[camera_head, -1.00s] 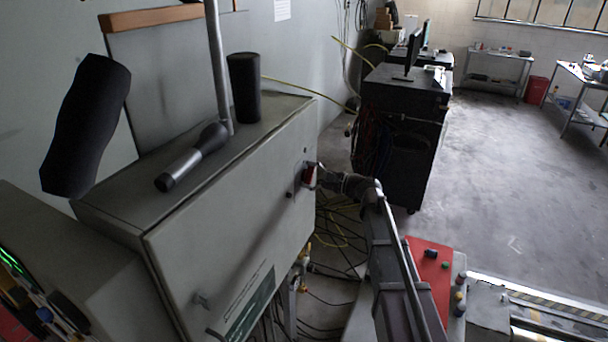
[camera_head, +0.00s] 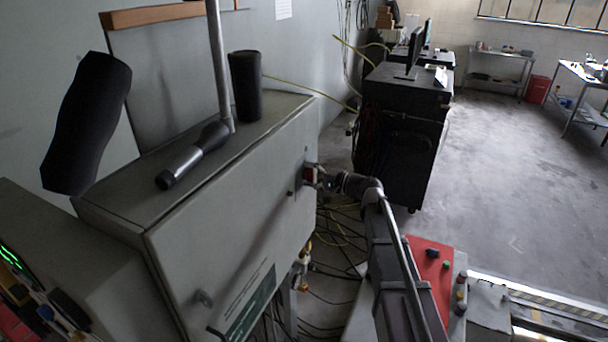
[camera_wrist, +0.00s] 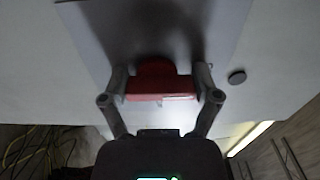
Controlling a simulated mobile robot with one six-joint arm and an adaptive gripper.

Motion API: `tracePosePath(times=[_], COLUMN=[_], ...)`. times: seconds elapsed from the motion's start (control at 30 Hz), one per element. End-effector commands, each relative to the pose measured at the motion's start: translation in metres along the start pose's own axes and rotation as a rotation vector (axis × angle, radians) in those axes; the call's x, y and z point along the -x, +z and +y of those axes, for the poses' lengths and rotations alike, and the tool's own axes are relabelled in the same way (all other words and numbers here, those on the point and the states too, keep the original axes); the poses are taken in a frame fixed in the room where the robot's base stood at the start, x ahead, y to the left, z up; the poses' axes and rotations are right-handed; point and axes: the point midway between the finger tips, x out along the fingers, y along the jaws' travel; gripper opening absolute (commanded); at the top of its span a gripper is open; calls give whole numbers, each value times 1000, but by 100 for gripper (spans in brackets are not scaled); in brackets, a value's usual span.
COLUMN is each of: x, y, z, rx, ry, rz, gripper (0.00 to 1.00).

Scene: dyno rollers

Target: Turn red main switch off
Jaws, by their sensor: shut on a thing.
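The red main switch (camera_wrist: 160,84) is on a pale plate (camera_wrist: 215,22) on the front of the grey cabinet (camera_head: 225,235). In the wrist view it lies between the two fingers of my gripper (camera_wrist: 161,92), which are shut on its sides. My gripper partly hides the switch in the head view. The rear of the switch is dark in shadow in the wrist view.
A small round dark knob (camera_wrist: 237,77) sits right of the switch in the wrist view. Loose cables (camera_head: 335,225) hang below. A black cabinet (camera_head: 400,130) with a monitor stands behind. A red panel with buttons (camera_head: 428,255) is at the lower right.

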Motion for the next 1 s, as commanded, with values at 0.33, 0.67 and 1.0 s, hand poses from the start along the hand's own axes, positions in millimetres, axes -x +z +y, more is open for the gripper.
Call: tracePosePath(times=[0.33, 0.67, 1.0], x=[3, 1, 4], y=[-5, -3, -1], z=[0, 0, 0], rx=[8, 6, 5], ry=[0, -1, -1], rz=[12, 6, 4], gripper=[32, 100, 100])
